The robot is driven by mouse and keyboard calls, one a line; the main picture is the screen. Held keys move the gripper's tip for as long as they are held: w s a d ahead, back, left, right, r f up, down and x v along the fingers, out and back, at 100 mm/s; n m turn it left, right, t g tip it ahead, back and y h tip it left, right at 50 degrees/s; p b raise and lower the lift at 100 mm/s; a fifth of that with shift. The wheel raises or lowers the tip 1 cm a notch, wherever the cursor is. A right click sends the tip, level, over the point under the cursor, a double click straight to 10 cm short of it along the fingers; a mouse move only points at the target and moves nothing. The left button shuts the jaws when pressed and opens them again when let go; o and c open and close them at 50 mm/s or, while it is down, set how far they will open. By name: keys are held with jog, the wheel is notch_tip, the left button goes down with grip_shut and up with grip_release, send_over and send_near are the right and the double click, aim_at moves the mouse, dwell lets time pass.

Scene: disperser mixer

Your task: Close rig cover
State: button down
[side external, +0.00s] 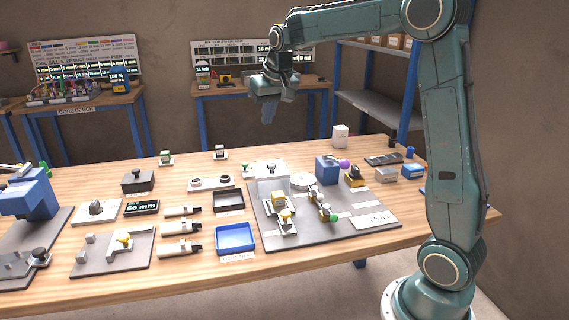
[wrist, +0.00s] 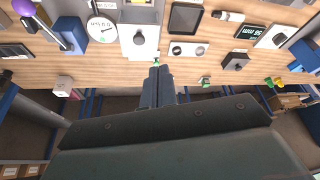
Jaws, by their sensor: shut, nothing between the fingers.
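A grey base plate (side external: 360,225) on the right half of the bench carries the rig. My gripper (side external: 268,114) hangs high behind the rig, pointing down, clear of everything. In the wrist view its fingers (wrist: 157,72) are together and empty.
On the plate are a white round dial (side external: 302,181), a blue block (side external: 327,170) with a purple ball, and small clamps. A blue tray (side external: 235,239), a dark tray (side external: 229,201) and several bottles lie left of it. The air around my gripper is free.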

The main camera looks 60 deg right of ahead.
jog(key=m, duration=0.2)
send_over(270, 175)
jog(key=w+d, duration=0.2)
jog(key=d, duration=0.1)
notch_tip(270, 175, down, 7)
jog(key=shift+w+d+f+g, duration=0.1)
jog(key=shift+w+d+g, duration=0.1)
jog(key=shift+g, duration=0.2)
jog(key=x, duration=0.9)
jog(key=shift+w+d+f, duration=0.1)
jog(key=shift+d+f, duration=0.05)
jog(key=shift+f, duration=0.35)
jog(key=shift+s+a+f, duration=0.1)
jog(key=shift+s+a, duration=0.5)
jog(key=shift+s, duration=0.15)
jog(key=shift+s+a+f, duration=0.15)
jog(key=shift+s+a, duration=0.4)
jog(key=shift+s, duration=0.25)
